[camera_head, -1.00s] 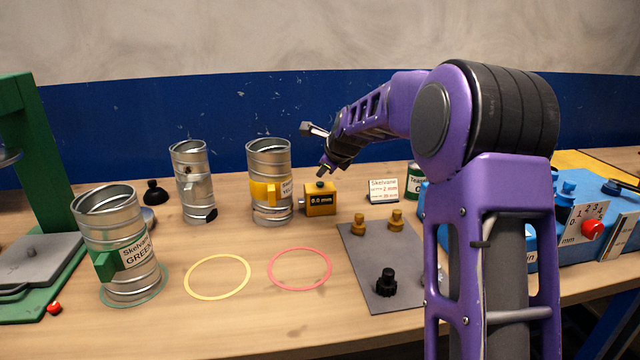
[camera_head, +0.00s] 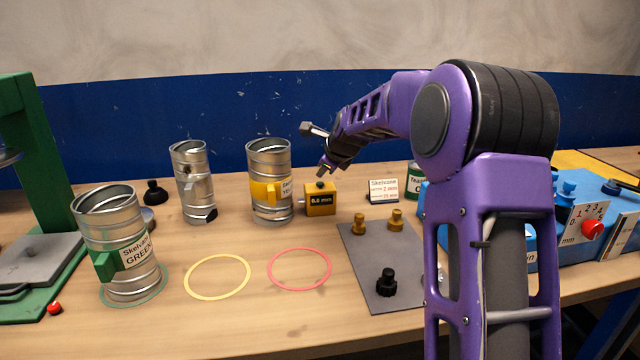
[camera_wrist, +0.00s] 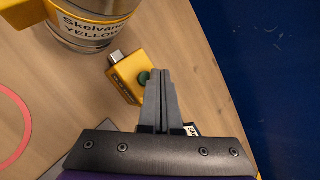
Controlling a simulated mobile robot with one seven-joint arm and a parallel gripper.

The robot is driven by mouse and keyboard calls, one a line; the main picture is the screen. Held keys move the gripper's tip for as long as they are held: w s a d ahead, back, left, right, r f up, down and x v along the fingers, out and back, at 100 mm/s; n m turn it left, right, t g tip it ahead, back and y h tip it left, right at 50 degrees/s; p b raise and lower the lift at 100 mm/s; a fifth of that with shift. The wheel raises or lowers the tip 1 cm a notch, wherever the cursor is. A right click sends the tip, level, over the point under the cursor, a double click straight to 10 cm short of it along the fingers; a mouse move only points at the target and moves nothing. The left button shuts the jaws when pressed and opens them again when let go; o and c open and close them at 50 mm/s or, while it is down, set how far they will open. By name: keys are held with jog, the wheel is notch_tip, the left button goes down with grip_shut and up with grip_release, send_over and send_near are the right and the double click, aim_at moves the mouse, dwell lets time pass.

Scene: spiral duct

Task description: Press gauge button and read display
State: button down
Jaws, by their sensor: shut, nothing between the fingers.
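The yellow gauge (camera_head: 320,203) stands on the bench right of the yellow-tagged duct. It also shows in the wrist view (camera_wrist: 125,80), with its metal probe towards the duct. Its small dark display (camera_head: 320,200) shows a blurred figure that looks like 0.8 mm; the first decimal is hard to read. The round green button (camera_wrist: 144,78) is on the gauge's top. My gripper (camera_head: 323,174) is shut and empty, its tips just above the gauge. In the wrist view the closed fingertips (camera_wrist: 161,72) overlap the button's right edge; I cannot tell whether they touch it.
The yellow-tagged duct (camera_head: 268,165) stands close left of the gauge, its tag (camera_head: 266,192) near the probe. A Skelvane card (camera_head: 383,190) stands to the right. A grey mat (camera_head: 375,270) with brass and black knobs lies in front. Yellow and red rings mark clear bench.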

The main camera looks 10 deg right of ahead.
jog(key=shift+f, duration=0.1)
jog(key=shift+f, duration=0.35)
jog(key=shift+f, duration=0.4)
dwell(0.7)
jog(key=shift+r, duration=0.1)
jog(key=shift+r+p, duration=0.75)
notch_tip(320, 180, up, 5)
jog(key=p, duration=0.4)
dwell(0.3)
dwell(0.5)
